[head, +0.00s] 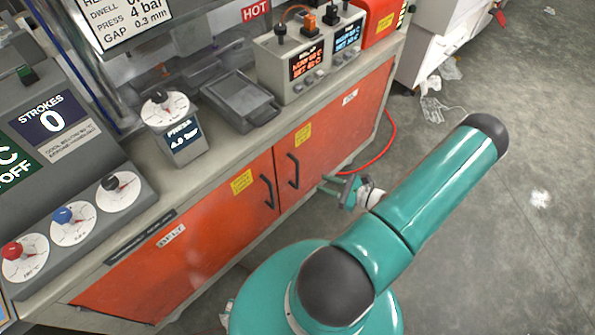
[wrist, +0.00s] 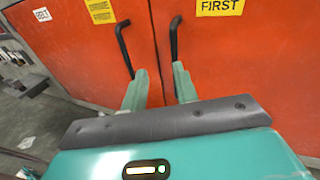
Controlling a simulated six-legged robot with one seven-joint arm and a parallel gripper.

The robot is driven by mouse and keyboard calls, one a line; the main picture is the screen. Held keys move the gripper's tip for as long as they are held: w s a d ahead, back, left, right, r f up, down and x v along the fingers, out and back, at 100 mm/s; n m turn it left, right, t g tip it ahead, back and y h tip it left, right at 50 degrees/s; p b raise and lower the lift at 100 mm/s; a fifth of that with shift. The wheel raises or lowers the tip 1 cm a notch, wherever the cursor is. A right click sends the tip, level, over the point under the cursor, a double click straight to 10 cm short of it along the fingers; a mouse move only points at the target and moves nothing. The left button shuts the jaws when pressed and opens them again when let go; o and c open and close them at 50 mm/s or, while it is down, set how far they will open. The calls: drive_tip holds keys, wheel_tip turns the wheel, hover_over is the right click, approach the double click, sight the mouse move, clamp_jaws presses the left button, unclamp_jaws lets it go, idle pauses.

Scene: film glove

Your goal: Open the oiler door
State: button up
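The cabinet has two orange doors meeting at a middle seam. The right door (head: 335,123) bears a small white label too small to read; it may be the oiler door. Its black bar handle (head: 293,170) stands near the seam and also shows in the wrist view (wrist: 174,38). The left door (head: 190,243), labelled BELT, has its own black handle (head: 268,191). Both doors look shut. My gripper (head: 343,190) is in front of the right door. In the wrist view my gripper (wrist: 160,69) is open, its right fingertip by the right handle's lower end; contact cannot be told.
The counter (head: 225,150) above the doors carries a press dial box (head: 175,125), a grey tray-like unit (head: 238,100) and display boxes (head: 305,60). A red hose (head: 385,145) runs onto the floor at the cabinet's right end. The grey floor at right is largely clear.

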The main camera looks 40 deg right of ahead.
drive_tip(key=w+a+f+m+t+h, duration=0.1)
drive_tip(key=w+a+f+m+h, duration=0.1)
drive_tip(key=w, duration=1)
drive_tip(key=shift+a+f+m+t+h, duration=0.15)
drive_tip(key=shift+f+m+t+h, duration=0.25)
drive_tip(key=shift+f+m, duration=0.15)
clamp_jaws()
